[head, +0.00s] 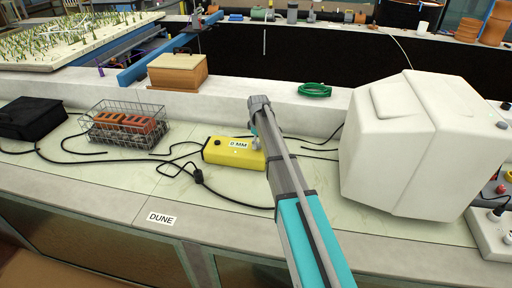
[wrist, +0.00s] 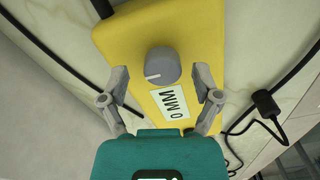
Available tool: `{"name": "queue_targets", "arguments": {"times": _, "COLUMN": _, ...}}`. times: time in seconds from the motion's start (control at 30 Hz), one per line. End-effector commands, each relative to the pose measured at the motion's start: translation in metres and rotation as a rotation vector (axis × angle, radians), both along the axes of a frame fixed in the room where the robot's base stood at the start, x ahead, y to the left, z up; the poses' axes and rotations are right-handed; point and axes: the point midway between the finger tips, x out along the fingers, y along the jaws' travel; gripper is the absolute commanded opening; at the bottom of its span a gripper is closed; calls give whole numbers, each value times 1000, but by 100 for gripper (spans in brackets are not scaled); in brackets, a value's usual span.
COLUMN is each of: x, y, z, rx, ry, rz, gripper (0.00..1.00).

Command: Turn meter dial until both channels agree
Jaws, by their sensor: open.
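In the wrist view the yellow box (wrist: 205,45) fills the upper middle. Its grey round dial (wrist: 162,66) has a pale pointer line towards the left. The dial is hidden behind my arm in the head view. My gripper (wrist: 160,82) is open, with one finger on each side of the dial and label, apart from the dial. In the head view my gripper (head: 256,135) is over the right part of the box. No channel readings show.
Black cables (head: 198,176) run around the box. A wire basket with orange bricks (head: 100,128) and a black case (head: 33,118) stand left. A large white housing (head: 405,150) stands right. A wooden box (head: 177,72) and green coil (head: 314,90) sit on the ledge behind.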

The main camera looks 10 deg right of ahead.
Motion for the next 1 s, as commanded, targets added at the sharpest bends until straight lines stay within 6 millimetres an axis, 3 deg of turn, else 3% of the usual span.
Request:
{"name": "queue_targets", "arguments": {"times": 0.47, "x": 0, "y": 0, "z": -5, "rx": 0, "ry": 0, "rz": 0, "gripper": 81}}
{"name": "queue_targets", "arguments": {"times": 0.57, "x": 0, "y": 0, "z": -5, "rx": 0, "ry": 0, "rz": 0, "gripper": 66}}
{"name": "queue_targets", "arguments": {"times": 0.9, "x": 0, "y": -1, "z": -5, "rx": -1, "ry": -1, "rz": -1, "gripper": 3}}
{"name": "queue_targets", "arguments": {"times": 0.97, "x": 0, "y": 10, "z": -5, "rx": -1, "ry": -1, "rz": 3, "gripper": 0}}
{"name": "queue_targets", "arguments": {"times": 1.0, "x": 0, "y": 7, "z": -5, "rx": -1, "ry": -1, "rz": 1, "gripper": 0}}
